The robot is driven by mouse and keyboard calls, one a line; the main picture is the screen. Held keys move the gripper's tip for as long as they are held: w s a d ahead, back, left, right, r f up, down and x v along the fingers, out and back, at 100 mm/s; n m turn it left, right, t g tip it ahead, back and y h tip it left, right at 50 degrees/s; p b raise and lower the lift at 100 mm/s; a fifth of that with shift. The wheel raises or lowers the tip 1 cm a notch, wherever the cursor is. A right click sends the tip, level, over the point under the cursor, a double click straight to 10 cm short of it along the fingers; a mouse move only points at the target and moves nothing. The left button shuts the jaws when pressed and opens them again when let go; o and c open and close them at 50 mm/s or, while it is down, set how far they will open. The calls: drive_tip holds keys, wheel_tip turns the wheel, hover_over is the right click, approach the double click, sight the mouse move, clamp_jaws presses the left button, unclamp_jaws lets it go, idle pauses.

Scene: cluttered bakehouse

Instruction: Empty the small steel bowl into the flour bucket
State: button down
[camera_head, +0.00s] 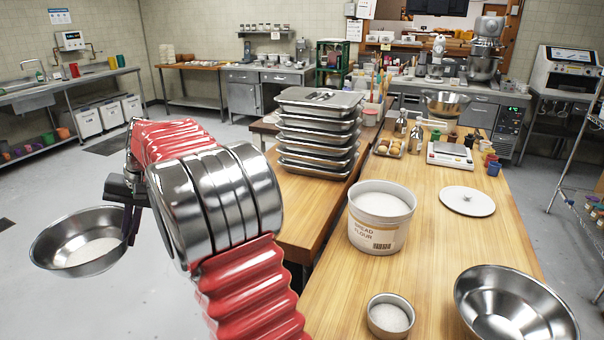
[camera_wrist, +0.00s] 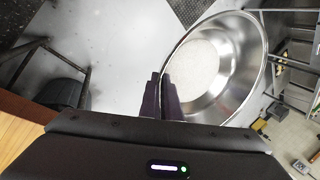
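My gripper (camera_head: 131,232) is shut on the rim of a steel bowl (camera_head: 52,240) and holds it out over the floor at the left, clear of the table. In the wrist view the fingers (camera_wrist: 161,90) pinch the near left rim of this bowl (camera_wrist: 240,68). White powder lies in its bottom, and the bowl looks roughly level. The flour bucket (camera_head: 377,236), white and labelled "BREAD FLOUR", stands upright on the wooden table, open and filled with white flour. My arm is between the held bowl and the bucket in the head view.
A smaller steel dish (camera_head: 372,318) with white powder and a large empty steel bowl (camera_head: 463,300) stand at the table's front. A white disc (camera_head: 467,201), a scale (camera_head: 450,155) and stacked steel trays (camera_head: 317,150) are near the bucket. Open floor lies left.

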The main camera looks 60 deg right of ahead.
drive_tip(key=s+d+r+m+t+h, duration=0.15)
drive_tip(key=s+d+m, duration=0.35)
drive_tip(key=d, duration=0.6)
drive_tip(key=s+d+r+m+h, duration=0.15)
drive_tip(key=s+d+m, duration=0.25)
drive_tip(key=s+d, duration=0.5)
drive_tip(key=s+d+m+h, duration=0.2)
drive_tip(key=s+d+m, duration=0.2)
drive_tip(key=d, duration=0.9)
drive_tip(key=s+d+r+m+g+h, duration=0.1)
drive_tip(key=s+d+m, duration=0.3)
drive_tip(key=s, duration=0.7)
drive_tip(key=s+d+r+m+g+h, duration=0.1)
drive_tip(key=s+d+m, duration=0.4)
drive_tip(key=s, duration=0.7)
drive_tip(key=s+d+r+m+g+h, duration=0.1)
drive_tip(key=s+d+r+m, duration=0.1)
drive_tip(key=s+d+m, duration=0.3)
drive_tip(key=s+d, duration=0.3)
drive_tip(key=s, duration=0.3)
drive_tip(key=shift+s+r+g, duration=0.2)
drive_tip(key=shift+r+g, duration=0.05)
drive_tip(key=shift+g, duration=0.1)
drive_tip(key=shift+f, duration=0.15)
